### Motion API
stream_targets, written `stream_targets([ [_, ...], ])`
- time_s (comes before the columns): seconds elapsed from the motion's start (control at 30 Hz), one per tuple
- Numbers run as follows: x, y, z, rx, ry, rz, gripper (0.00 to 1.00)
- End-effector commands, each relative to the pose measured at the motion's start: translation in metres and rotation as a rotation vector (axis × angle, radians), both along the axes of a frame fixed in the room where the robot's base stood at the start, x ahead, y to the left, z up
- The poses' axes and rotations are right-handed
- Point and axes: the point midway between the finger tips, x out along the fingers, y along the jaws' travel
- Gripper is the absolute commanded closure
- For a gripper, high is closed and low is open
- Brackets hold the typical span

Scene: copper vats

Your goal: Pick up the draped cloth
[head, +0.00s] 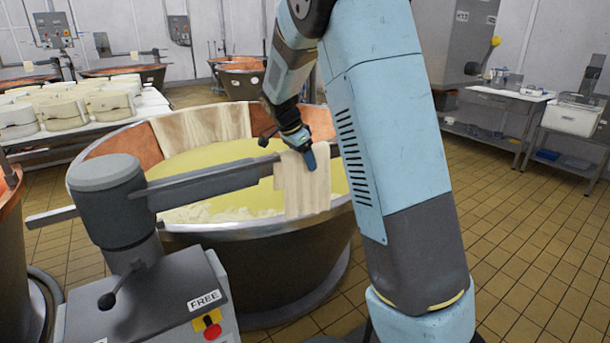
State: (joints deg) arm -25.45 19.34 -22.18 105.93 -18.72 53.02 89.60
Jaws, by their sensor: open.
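A cream cloth (301,190) hangs draped over a grey horizontal bar (215,182) that crosses above the near copper vat (240,236). My gripper (303,158) is at the top of this cloth, where it folds over the bar. A blue finger lies in front of the cloth's upper edge. The jaws are open; whether they touch the cloth, and where the other finger is, I cannot tell. A second pale cloth (202,124) hangs over the far rim of the vat, away from my gripper.
The vat holds yellowish liquid with pale curds (215,213). A grey post with a control box (150,305) stands at the front left. White cheese moulds (65,108) fill a table at the left. Tiled floor (510,235) is open at the right, before a steel table (500,92).

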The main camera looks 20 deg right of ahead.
Motion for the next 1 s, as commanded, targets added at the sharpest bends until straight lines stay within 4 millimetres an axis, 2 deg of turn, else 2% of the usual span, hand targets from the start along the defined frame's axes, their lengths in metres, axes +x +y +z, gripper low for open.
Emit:
stream_targets([
  [0.43, 0.0002, -0.0003, -0.0011, 0.0, 0.0, -0.001, 0.36],
  [0.9, 0.0002, -0.0006, -0.0012, 0.0, 0.0, -0.001, 0.8],
  [1.0, 0.0002, -0.0007, -0.0009, 0.0, 0.0, -0.001, 0.8],
])
